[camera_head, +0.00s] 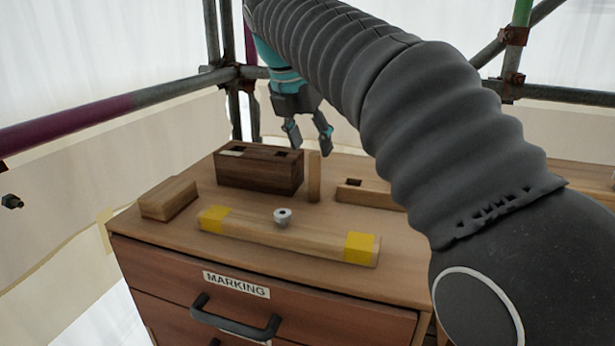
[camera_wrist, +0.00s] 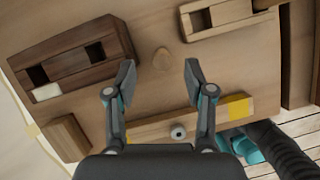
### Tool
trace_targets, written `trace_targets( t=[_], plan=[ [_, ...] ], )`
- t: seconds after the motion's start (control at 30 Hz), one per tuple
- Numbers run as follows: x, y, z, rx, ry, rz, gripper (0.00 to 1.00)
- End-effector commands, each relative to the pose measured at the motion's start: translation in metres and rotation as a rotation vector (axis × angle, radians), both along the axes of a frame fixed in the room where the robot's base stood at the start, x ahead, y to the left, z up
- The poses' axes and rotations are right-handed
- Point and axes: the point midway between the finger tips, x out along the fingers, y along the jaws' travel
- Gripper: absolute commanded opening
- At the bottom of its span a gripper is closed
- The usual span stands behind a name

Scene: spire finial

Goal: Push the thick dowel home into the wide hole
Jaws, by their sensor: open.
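A pale wooden dowel (camera_head: 314,177) stands upright on the bench top, just right of a dark wooden block. In the wrist view the dowel (camera_wrist: 161,60) shows end-on, outside any hole. The dark block (camera_head: 258,172) has two dark square openings in its top; it also shows in the wrist view (camera_wrist: 70,62). A pale piece (camera_wrist: 46,92) sits beside its left opening. I cannot tell which opening is the wide hole. My gripper (camera_head: 308,140) is open and empty above the dowel; in the wrist view the fingertips (camera_wrist: 160,76) lie either side of it, apart from it.
A light block with a dark opening (camera_head: 370,194) lies to the right, and a plain light block (camera_head: 168,199) to the left. Scaffold poles (camera_head: 150,93) stand behind the bench.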

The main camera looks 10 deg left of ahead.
Motion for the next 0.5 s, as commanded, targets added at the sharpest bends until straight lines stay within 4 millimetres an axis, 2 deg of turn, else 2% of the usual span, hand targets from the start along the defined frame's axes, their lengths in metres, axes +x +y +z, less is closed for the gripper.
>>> trace_targets(
  t=[0.2, 0.33, 0.5],
  plan=[
    [0.009, -0.006, -0.029, -0.003, 0.003, -0.002, 0.53],
    [0.013, -0.007, -0.038, -0.001, 0.002, -0.001, 0.53],
    [0.014, -0.007, -0.04, 0.0, 0.0, 0.0, 0.53]
  ],
)
